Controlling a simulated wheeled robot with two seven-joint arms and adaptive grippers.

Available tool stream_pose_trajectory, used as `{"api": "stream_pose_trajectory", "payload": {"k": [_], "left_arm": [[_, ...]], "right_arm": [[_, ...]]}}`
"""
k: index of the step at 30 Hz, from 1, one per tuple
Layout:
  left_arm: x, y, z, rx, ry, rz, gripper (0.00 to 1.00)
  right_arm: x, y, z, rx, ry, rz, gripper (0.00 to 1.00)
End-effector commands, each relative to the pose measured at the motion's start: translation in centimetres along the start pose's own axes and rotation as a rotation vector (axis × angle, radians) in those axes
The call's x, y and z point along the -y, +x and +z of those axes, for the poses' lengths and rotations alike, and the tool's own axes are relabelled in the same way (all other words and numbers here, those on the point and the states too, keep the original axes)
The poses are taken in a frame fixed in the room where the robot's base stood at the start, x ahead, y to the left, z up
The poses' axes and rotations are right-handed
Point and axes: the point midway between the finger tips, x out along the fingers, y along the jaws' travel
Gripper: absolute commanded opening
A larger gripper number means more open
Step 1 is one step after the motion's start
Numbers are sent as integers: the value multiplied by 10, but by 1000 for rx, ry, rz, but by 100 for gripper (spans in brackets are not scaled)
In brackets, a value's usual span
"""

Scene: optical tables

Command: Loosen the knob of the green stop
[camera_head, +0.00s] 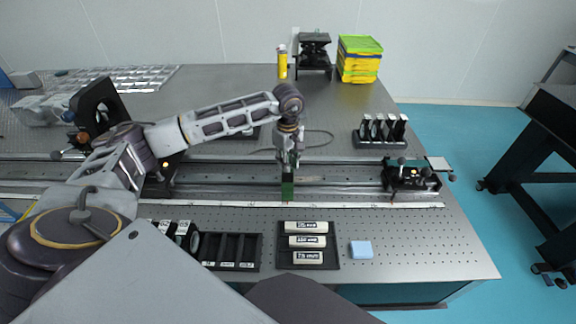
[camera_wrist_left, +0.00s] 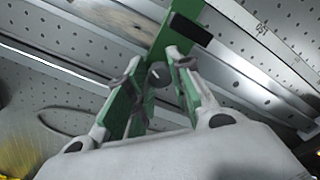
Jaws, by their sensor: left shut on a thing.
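The green stop (camera_head: 288,188) stands on the long rail near the middle of the table. It also shows in the left wrist view (camera_wrist_left: 188,14), with a dark slot-like strip beside its upper part. Its small dark round knob (camera_wrist_left: 158,75) has a white mark and shows between my fingers. My left gripper (camera_head: 288,163) reaches down over the stop from behind. In the left wrist view its two fingers (camera_wrist_left: 155,70) lie on either side of the knob and are closed on it; the exact contact is partly hidden. My right gripper is not in view.
A black carriage (camera_head: 412,176) sits on the rail to the right. A lens holder rack (camera_head: 380,132) stands behind it. Labelled blocks in a tray (camera_head: 308,262), a slotted black rack (camera_head: 232,250) and a blue pad (camera_head: 361,250) lie in front. A cable (camera_head: 322,137) curves behind my gripper.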

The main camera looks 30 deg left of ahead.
Motion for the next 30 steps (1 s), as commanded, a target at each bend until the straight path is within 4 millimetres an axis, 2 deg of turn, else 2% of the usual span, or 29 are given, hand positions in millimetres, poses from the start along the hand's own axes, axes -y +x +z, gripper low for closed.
{"api": "stream_pose_trajectory", "payload": {"k": [18,30], "left_arm": [[-1,0,-1,-2,490,5,0],[-1,-1,-1,-3,698,3,0]], "right_arm": [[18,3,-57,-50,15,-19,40],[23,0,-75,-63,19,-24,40]]}}
